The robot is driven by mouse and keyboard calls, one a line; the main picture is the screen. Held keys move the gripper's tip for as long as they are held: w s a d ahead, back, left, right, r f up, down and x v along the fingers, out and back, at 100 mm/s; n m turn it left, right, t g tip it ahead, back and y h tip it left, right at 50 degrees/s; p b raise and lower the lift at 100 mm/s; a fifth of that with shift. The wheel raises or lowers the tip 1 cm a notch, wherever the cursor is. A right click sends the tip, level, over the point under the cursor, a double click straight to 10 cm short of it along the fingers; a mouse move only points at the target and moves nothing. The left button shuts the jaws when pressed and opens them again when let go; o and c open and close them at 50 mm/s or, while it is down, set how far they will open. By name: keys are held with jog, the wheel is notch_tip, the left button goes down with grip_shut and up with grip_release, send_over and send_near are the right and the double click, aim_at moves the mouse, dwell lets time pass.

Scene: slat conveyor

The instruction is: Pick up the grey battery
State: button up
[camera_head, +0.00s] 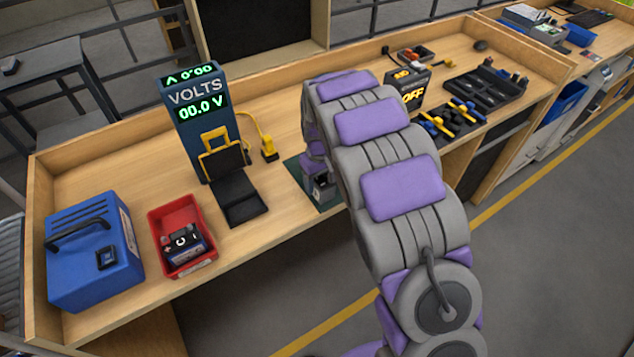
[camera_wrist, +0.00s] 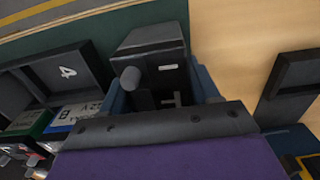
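The grey battery (camera_wrist: 150,52) is a dark grey box with a round post and light marks on top. It shows in the wrist view between the blue fingers of my gripper (camera_wrist: 163,92), one on each side. Whether the fingers press on it is unclear. In the head view my gripper (camera_head: 318,172) points down over the dark green mat (camera_head: 329,203), in front of the bench's middle. The battery (camera_head: 322,187) shows only as a small dark block under it, partly hidden by my arm.
A voltmeter (camera_head: 192,108) reading 00.0 V stands left of my arm with a black pad (camera_head: 240,200). A red bin (camera_head: 187,262) holds a black battery, beside a blue case (camera_head: 95,258).

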jog(key=shift+d, duration=0.3)
jog(key=shift+c, duration=1.4)
jog(key=shift+a, duration=0.5)
jog(key=c, duration=0.3)
jog(key=shift+s+a, duration=0.1)
jog(key=shift+a, duration=0.4)
jog(key=shift+c, duration=0.7)
jog(key=shift+d+r, duration=0.1)
jog(key=shift+d, duration=0.25)
jog(key=shift+d+r, duration=0.15)
jog(key=shift+r, duration=0.1)
notch_tip(320, 180, up, 3)
jog(key=shift+f+p, duration=0.1)
jog(key=shift+p, duration=0.4)
jog(key=shift+s, duration=0.15)
jog(key=s+d+r+p, duration=0.2)
jog(key=s+d, duration=0.6)
jog(key=s, duration=0.4)
jog(key=shift+s+d+r, duration=0.35)
jog(key=shift+r, duration=0.35)
jog(key=shift+r+p, duration=0.35)
